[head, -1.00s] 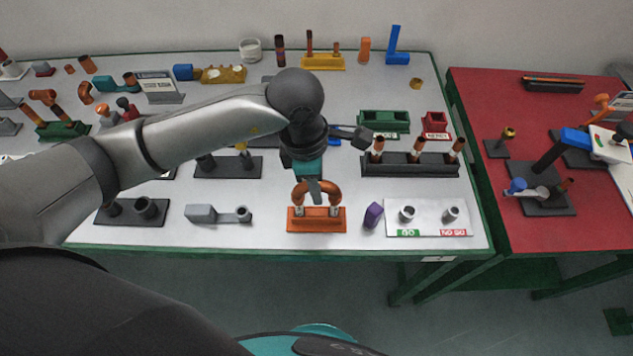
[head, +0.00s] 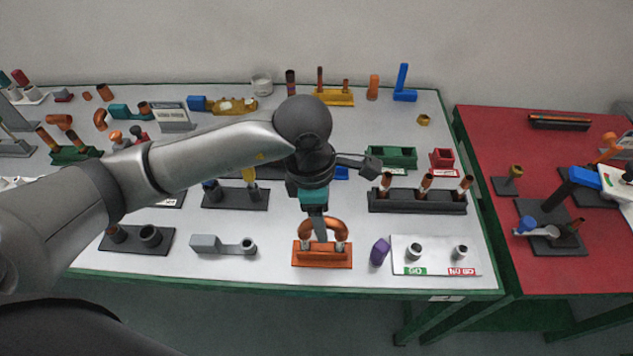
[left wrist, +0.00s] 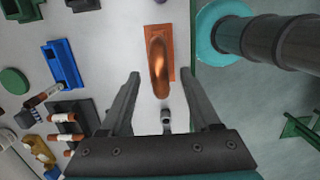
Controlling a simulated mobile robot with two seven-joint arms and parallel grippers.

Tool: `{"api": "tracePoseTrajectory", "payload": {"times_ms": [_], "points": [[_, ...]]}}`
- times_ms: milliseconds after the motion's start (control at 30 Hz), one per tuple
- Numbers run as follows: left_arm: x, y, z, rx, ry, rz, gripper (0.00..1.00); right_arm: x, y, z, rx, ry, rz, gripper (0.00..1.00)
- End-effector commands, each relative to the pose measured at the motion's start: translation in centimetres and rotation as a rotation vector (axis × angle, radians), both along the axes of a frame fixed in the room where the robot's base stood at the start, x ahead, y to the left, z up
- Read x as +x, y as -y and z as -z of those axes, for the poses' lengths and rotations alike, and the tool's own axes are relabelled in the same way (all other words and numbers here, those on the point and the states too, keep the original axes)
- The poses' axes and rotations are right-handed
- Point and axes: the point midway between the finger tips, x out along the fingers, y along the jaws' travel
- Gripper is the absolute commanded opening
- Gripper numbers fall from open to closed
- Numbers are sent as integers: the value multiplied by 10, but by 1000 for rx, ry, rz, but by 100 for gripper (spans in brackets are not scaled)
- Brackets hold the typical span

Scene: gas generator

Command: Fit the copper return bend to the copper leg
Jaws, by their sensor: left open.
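The copper return bend (head: 334,226) is a U-shaped copper tube standing arch up on an orange stand (head: 322,259), with pale bands at its lower ends. It also shows in the left wrist view (left wrist: 158,62). My left gripper (head: 319,236) is over the bend from behind, one finger visible in front of the arch. In the left wrist view its two fingers (left wrist: 160,74) are apart, one on each side of the bend; contact is not clear. Several upright copper tubes stand in a dark rack (head: 418,206) to the right; which is the leg I cannot tell. My right gripper is not in view.
A purple block (head: 379,251) and a white GO/NO GO plate (head: 436,263) stand close right of the orange stand. A grey block with a ring (head: 222,244) lies to its left. The green table edge (head: 300,287) is near in front. A red table (head: 500,225) stands right.

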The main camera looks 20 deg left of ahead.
Motion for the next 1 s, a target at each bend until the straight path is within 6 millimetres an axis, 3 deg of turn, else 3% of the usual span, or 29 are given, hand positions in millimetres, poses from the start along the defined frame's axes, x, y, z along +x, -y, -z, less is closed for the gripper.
{"api": "tracePoseTrajectory", "payload": {"times_ms": [300,500,700,1000], "points": [[-1,-10,-78,1,7,-1,63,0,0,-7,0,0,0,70],[-3,-14,-114,1,5,-1,63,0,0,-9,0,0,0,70],[-4,-15,-128,1,2,-1,63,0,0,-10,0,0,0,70],[-4,-16,-129,1,1,-1,63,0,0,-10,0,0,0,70]]}}
